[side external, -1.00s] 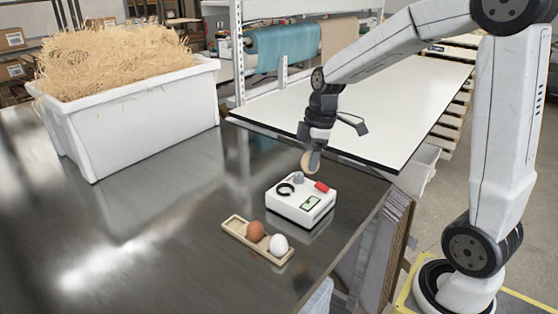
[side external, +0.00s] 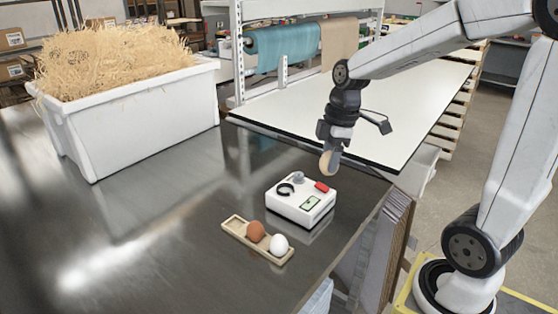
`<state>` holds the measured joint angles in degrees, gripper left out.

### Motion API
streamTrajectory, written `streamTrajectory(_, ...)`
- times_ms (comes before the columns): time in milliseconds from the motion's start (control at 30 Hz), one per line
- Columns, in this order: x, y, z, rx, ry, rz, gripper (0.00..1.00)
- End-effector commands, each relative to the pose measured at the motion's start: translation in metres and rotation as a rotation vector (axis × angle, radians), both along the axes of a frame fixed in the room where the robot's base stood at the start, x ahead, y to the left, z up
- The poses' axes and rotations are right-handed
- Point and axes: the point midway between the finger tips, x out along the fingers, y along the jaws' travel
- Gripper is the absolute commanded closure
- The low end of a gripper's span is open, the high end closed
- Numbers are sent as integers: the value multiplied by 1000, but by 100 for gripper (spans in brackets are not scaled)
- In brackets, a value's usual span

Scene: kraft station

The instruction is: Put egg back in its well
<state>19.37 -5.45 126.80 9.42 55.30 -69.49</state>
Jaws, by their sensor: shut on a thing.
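My gripper (side external: 331,162) is shut on a tan egg (side external: 326,161) and holds it in the air, above and to the right of the white device. A wooden egg tray (side external: 235,225) lies on the metal table in front of the device. A brown egg (side external: 256,230) sits in its middle well and a white egg (side external: 279,244) in the well at its right end. The well at the left end is empty. The far finger is partly hidden behind the egg.
A white device (side external: 301,205) with a ring, a grey knob, a red part and a small display stands between my gripper and the tray. A white bin (side external: 140,115) of straw stands at the back left. The metal table (side external: 150,225) is clear left of the tray.

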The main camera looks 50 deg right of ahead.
Motion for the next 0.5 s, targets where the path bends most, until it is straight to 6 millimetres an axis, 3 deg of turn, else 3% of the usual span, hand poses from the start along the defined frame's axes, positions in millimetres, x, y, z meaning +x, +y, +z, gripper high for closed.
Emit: streamTrajectory(500,8,2,-2,-2,3,-17,72)
